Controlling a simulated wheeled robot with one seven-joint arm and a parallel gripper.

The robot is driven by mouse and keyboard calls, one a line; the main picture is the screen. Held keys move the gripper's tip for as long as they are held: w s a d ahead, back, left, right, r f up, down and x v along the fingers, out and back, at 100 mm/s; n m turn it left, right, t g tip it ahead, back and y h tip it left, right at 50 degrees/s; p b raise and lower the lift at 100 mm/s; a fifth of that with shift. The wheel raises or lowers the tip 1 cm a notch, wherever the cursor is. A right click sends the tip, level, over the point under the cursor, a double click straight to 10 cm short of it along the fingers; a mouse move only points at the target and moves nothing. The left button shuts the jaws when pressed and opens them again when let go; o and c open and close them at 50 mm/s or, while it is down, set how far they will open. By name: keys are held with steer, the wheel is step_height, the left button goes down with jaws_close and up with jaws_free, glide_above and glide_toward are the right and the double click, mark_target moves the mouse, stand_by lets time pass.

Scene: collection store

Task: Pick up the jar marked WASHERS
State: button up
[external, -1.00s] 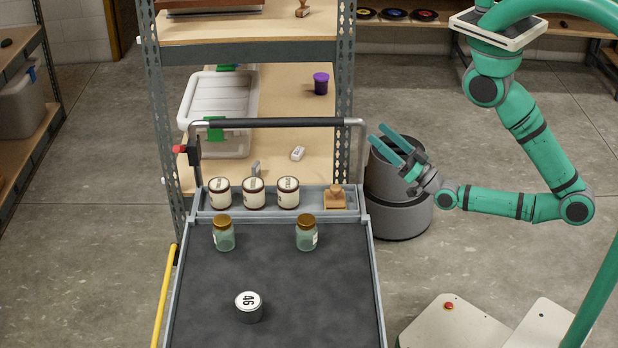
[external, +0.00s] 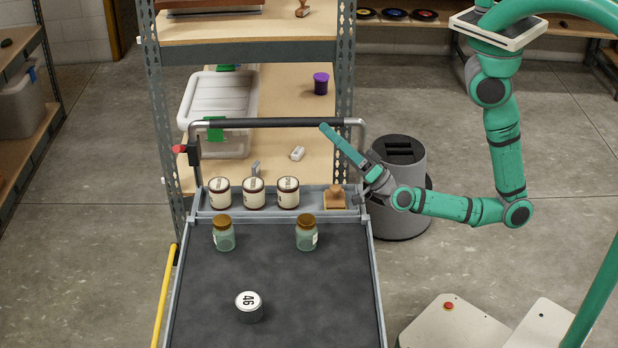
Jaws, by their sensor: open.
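Three cream-labelled jars stand in a row in the cart's back tray: a left jar (external: 219,193), a middle jar (external: 253,194) and a right jar (external: 288,194). Two greenish glass jars with gold lids, a left one (external: 224,235) and a right one (external: 306,234), stand on the dark cart top. The lettering on all these labels is too small to read, so I cannot tell which is marked WASHERS. My gripper (external: 340,148) is open and empty, above the tray's right end, right of the jars. Its fingers overlap in this view.
A dark tin marked 46 (external: 249,307) stands on the cart top (external: 310,290). A wooden stamp-like block (external: 335,198) sits in the tray's right end. The cart's push handle (external: 275,122) rises behind the tray. A grey bin (external: 400,165) stands behind my forearm.

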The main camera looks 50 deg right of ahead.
steer(key=a+f+n+g+y, duration=0.3)
steer(key=a+n+g+y, duration=0.1)
steer(key=a+n+g, duration=0.3)
steer(key=n+g+h, duration=0.4)
steer(key=n+g, duration=0.7)
steer(key=g, duration=0.5)
glide_toward(306, 230)
steer(key=shift+w+d+f, duration=0.35)
steer(key=shift+d+f, duration=0.05)
steer(key=shift+d, duration=0.15)
steer(key=shift+w+d+f, duration=0.4)
steer(key=shift+d, duration=0.2)
steer(key=shift+s+f+n, duration=0.1)
steer(key=shift+f+n, duration=0.1)
steer(key=shift+n, duration=0.1)
steer(key=x, duration=1)
steer(key=shift+a, duration=0.35)
steer(key=c, duration=1.2)
